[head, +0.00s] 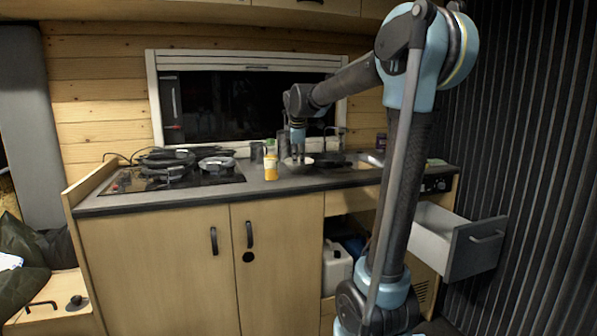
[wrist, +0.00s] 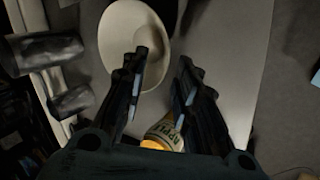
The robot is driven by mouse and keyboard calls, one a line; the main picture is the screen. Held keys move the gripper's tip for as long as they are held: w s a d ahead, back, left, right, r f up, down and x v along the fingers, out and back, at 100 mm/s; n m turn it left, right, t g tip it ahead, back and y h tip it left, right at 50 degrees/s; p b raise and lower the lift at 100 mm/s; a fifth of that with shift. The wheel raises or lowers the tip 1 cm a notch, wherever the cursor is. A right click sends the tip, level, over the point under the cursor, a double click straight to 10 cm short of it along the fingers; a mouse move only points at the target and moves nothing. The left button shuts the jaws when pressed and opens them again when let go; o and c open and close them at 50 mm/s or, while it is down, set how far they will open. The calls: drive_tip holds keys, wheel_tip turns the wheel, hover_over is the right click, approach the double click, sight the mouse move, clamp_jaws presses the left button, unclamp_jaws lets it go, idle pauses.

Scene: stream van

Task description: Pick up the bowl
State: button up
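The bowl is a white, shallow round bowl (wrist: 118,35) in the upper left of the wrist view, standing on the grey counter. In the head view only its pale rim (head: 298,162) shows, under my gripper. In the wrist view the left finger overlaps the bowl's right side and the right finger is outside the rim over bare counter. I cannot tell whether a finger touches the bowl. In the head view my gripper (head: 298,153) hangs right above the bowl.
An orange juice bottle (head: 271,166) stands left of the bowl and close to my gripper; it also shows in the wrist view (wrist: 163,132). A hob with pans (head: 168,160) is at the left. A dark pan (head: 328,159) lies right of the bowl. A drawer (head: 478,247) is open.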

sight(298, 173)
drive_tip(key=shift+x, duration=2.5)
drive_tip(key=shift+s+a+f, duration=0.1)
drive_tip(key=shift+s+a, duration=0.05)
clamp_jaws()
